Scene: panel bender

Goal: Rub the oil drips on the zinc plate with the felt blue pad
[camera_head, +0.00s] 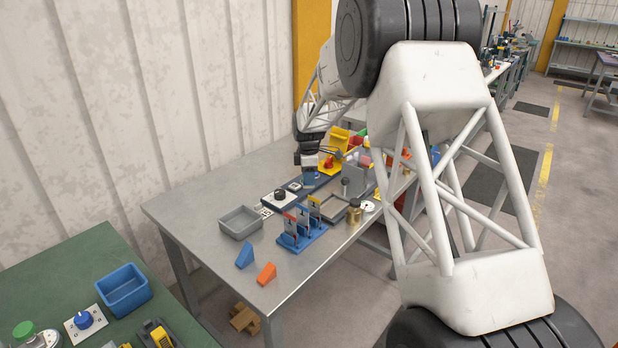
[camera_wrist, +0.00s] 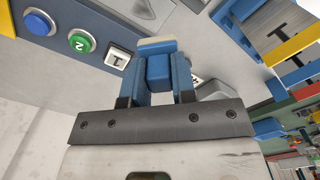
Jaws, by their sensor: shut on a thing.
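My gripper (camera_wrist: 158,68) is shut on a blue block with a pale layer along its far end, which looks like the felt blue pad (camera_wrist: 158,73). The block sits between the two blue fingers. In the head view my gripper (camera_head: 310,172) is over the back part of the grey metal table, small and partly hidden by my arm. I cannot clearly pick out the zinc plate or any oil drips in either view. A grey sheet with dark marks (camera_wrist: 283,28) shows in a blue frame at the wrist view's upper right.
A blue-grey panel with a blue button (camera_wrist: 38,22), a green button (camera_wrist: 82,40) and a white switch (camera_wrist: 118,57) is close by. On the table (camera_head: 190,200) stand a grey bin (camera_head: 240,222), a blue rack (camera_head: 297,238) and blue and orange wedges. The table's left end is clear.

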